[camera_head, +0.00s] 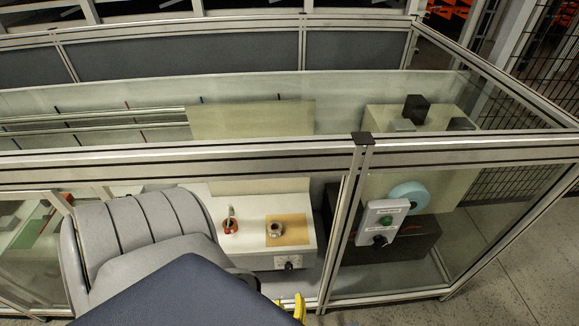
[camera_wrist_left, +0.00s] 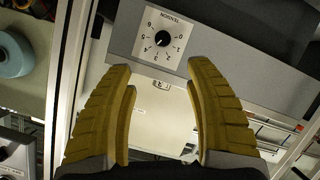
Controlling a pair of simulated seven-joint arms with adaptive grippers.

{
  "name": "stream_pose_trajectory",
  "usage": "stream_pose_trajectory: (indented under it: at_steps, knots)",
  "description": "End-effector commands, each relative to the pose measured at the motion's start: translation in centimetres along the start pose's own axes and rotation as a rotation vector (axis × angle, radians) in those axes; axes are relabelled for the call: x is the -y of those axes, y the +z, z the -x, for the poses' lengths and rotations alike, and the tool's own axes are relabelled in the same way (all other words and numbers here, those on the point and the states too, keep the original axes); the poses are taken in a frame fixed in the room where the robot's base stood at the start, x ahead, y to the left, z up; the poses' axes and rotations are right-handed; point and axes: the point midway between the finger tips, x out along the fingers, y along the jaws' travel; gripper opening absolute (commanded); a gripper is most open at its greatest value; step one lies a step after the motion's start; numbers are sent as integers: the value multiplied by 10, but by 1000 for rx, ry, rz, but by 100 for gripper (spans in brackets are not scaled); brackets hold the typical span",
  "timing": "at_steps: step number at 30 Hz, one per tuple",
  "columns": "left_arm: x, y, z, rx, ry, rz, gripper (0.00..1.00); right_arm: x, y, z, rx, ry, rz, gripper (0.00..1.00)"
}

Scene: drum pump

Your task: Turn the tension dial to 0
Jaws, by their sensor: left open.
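The tension dial is a round black knob (camera_wrist_left: 162,39) on a white square plate with numbers around it. Its lettering reads upside down in the left wrist view. The knob's pointer setting is too small to read surely. In the head view the dial (camera_head: 288,265) is on the front face of the white bench. My left gripper (camera_wrist_left: 158,75) has yellow fingers, open and empty, apart from the dial. The dial shows beyond the gap between the fingertips. In the head view only yellow finger parts (camera_head: 290,305) show, below the dial; my arm hides the rest. My right gripper is not in view.
A metal-framed glass enclosure (camera_head: 200,160) surrounds the bench, with a post (camera_head: 343,235) right of the dial. On the bench (camera_head: 262,208) are a tan plate with a metal part (camera_head: 275,230) and a red item (camera_head: 230,226). A switch box (camera_head: 382,225) is at right.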

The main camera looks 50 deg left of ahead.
Motion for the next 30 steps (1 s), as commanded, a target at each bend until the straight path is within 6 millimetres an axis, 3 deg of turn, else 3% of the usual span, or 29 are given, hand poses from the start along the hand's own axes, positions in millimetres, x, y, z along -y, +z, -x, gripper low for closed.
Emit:
stream_pose_trajectory:
  at_steps: [9,17,30]
  knots:
    - [-2,-7,-1,3,-47,-272,54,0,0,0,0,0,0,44]
    - [-2,-8,-11,3,-46,-339,54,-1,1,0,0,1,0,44]
    - [1,-8,-85,2,-45,-340,54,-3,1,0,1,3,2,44]
